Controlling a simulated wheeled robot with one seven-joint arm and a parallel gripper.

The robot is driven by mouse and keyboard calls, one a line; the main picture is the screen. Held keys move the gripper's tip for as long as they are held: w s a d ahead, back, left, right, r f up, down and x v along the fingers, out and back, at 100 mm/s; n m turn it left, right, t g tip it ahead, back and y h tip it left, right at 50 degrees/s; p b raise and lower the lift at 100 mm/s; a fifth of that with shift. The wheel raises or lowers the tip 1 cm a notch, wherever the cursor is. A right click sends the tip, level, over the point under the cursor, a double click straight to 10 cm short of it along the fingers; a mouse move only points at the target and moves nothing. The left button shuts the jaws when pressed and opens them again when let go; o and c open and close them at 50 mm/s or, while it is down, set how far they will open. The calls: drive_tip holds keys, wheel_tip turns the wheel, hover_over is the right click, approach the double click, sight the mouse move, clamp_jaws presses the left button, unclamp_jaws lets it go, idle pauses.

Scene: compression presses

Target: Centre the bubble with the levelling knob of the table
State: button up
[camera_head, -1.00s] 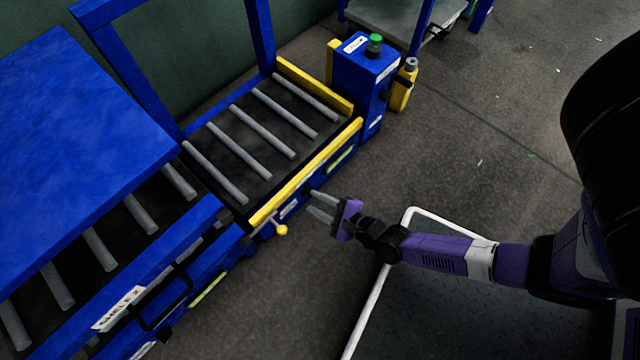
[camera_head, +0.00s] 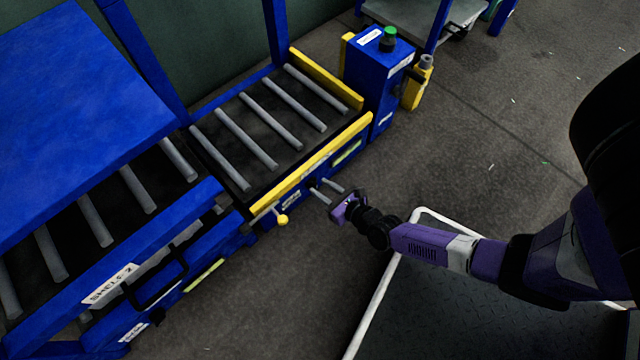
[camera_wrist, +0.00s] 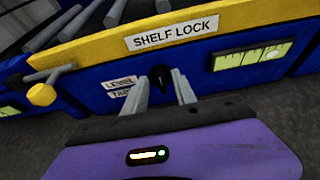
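The levelling knob (camera_wrist: 160,78) is a small black knob on the blue front of the table, below the SHELF LOCK label. It also shows in the head view (camera_head: 311,184), just beyond my fingertips. Beside it is a LEVEL label (camera_wrist: 121,83), partly hidden by a finger. The spirit level (camera_wrist: 252,56) is a yellow-green vial with dark lines to the right of the knob; a pale patch, perhaps the bubble, lies toward its right end. It shows small in the head view (camera_head: 347,153). My gripper (camera_wrist: 161,84) is open, its fingers either side of the knob in the picture; contact cannot be told.
A yellow ball-ended lever (camera_head: 282,219) sticks out left of the knob. A yellow rail (camera_head: 312,160) runs above it, edging the roller table. A blue post with a green button (camera_head: 389,38) stands to the right. The floor in front is clear.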

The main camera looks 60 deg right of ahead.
drive_tip(key=shift+w+d+f, duration=0.2)
drive_tip(key=shift+w+f, duration=0.1)
drive_tip(key=shift+w, duration=0.3)
clamp_jaws()
